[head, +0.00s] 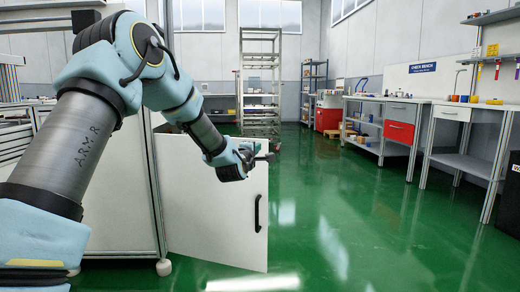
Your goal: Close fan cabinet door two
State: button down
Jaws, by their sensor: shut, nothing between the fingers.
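A white cabinet door (205,225) stands swung open, reaching out to the right from the edge of the white cabinet (118,195). A black bar handle (257,213) is upright near the door's free right edge. No number shows on the door, so I cannot tell from a label that it is door two. My gripper (268,157) is shut and empty, near the top right corner of the door, above the handle. I cannot tell whether it touches the door. My arm hides part of the cabinet and the door's upper left part.
The shiny green floor (345,225) right of the door is clear. A tall metal rack (261,85) stands behind. Along the right wall are workbenches, one with a red drawer (399,134). A red unit (328,119) stands at the back. A framed structure (12,80) is at far left.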

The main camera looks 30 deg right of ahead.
aim_at(263, 143)
jog(key=x, duration=0.4)
jog(key=shift+w+d+b, duration=0.2)
jog(key=shift+d+b, duration=0.1)
jog(key=shift+b, duration=0.1)
jog(key=shift+d, duration=0.1)
